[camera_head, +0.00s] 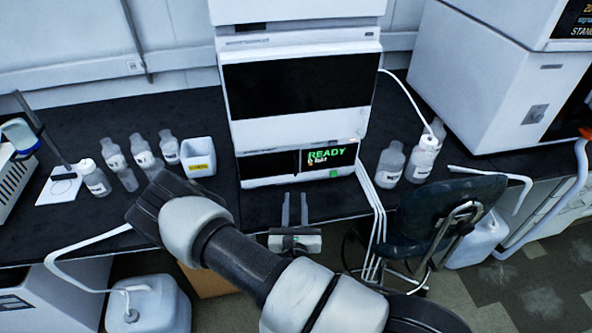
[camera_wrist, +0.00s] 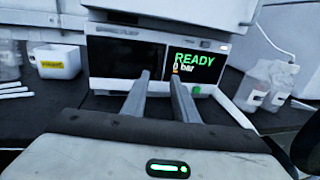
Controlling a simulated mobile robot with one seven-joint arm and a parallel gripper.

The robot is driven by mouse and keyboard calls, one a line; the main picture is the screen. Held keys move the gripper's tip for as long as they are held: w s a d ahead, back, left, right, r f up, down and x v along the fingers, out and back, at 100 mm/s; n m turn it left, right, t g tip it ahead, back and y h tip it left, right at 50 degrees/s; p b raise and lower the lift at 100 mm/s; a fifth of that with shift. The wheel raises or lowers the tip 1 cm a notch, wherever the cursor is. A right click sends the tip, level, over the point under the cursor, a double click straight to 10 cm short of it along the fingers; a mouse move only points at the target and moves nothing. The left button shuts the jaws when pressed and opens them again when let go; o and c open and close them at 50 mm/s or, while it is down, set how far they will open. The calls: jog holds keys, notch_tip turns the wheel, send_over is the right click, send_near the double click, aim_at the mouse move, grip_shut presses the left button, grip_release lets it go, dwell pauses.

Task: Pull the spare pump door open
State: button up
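The pump module (camera_head: 297,162) is the lowest unit of the white instrument stack. Its front has a dark panel on the left and a lit display reading "READY" and "0 bar" on the right. Its front looks closed. I cannot tell for certain which panel is the door. My gripper (camera_head: 295,195) is in front of the pump, above the bench's front edge. In the wrist view my gripper (camera_wrist: 160,76) has its fingers apart, with nothing between them.
A white bin (camera_head: 198,157) and several bottles (camera_head: 143,152) stand left of the pump. More bottles (camera_head: 390,165) and white tubes (camera_head: 373,205) are on its right. A dark chair (camera_head: 440,215) stands at the right front. The bench before the pump is clear.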

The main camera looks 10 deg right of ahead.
aim_at(296, 167)
jog(key=w, duration=0.4)
jog(key=w+d, duration=0.1)
jog(key=w, duration=0.3)
jog(key=w+d, duration=0.1)
jog(key=w, duration=0.2)
jog(key=shift+w+d, duration=0.2)
jog(key=shift+w, duration=0.2)
grip_shut()
dwell(0.8)
